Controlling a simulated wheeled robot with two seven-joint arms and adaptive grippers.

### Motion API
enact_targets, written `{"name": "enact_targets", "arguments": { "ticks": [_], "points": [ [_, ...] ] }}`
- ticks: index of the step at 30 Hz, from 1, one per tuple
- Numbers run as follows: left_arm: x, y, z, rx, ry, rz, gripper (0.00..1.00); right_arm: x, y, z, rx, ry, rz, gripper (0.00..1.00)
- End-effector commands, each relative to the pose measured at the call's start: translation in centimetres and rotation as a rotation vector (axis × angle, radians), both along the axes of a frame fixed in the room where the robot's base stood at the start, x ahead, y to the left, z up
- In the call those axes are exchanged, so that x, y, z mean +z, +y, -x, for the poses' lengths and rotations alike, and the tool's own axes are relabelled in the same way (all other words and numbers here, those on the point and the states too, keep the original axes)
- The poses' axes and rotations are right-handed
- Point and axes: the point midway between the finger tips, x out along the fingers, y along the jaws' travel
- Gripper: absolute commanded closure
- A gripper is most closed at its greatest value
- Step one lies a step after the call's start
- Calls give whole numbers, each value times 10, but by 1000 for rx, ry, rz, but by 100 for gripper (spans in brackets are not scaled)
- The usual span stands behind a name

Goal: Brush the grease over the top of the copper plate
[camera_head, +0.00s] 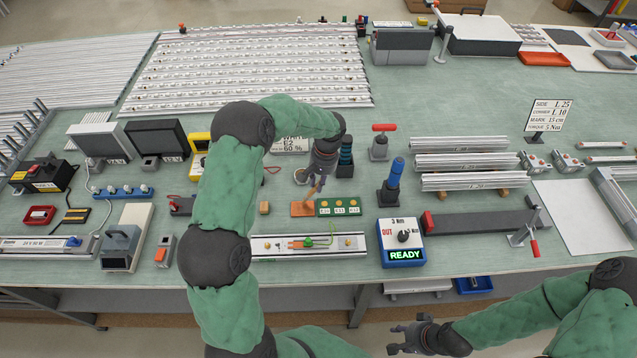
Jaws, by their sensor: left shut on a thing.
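The copper plate (302,210) is a small orange-brown piece lying flat on the green bench, left of a green terminal board. My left gripper (317,177) is above the plate's right side, shut on a thin tan brush (313,190). The brush points down to the plate; I cannot tell whether its tip touches. Its upper part is hidden by the gripper. No grease can be made out on the plate. My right gripper (401,338) is low in front of the bench edge, fingers apart and empty.
The green terminal board (338,207) adjoins the plate on the right. An aluminium rail (275,246) with a small wired part lies in front. A dark holder (345,160) stands behind. A torque unit reading READY (402,244) is to the right. A small tan block (264,208) is to the left.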

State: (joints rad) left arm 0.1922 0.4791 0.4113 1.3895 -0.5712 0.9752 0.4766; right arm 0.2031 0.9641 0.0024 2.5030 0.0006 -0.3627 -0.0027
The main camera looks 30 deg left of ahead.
Motion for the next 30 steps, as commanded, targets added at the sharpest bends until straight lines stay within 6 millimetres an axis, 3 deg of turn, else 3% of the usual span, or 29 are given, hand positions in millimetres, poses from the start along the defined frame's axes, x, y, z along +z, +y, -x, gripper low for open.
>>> {"name": "enact_targets", "arguments": {
  "ticks": [1, 2, 18, 30],
  "points": [
    [20, 2, -3, 1, -11, -2, 100, 6, 0, 0, 0, 0, 0, 60],
    [27, 2, -2, 1, -11, -2, 100, 8, 0, 0, 1, 0, 0, 60],
    [72, 5, 0, 0, -7, -1, 100, 35, 0, 0, 1, 0, 0, 60],
    [78, 6, 0, -2, -6, -2, 100, 38, 0, 0, 1, 0, 0, 60]
  ]
}}
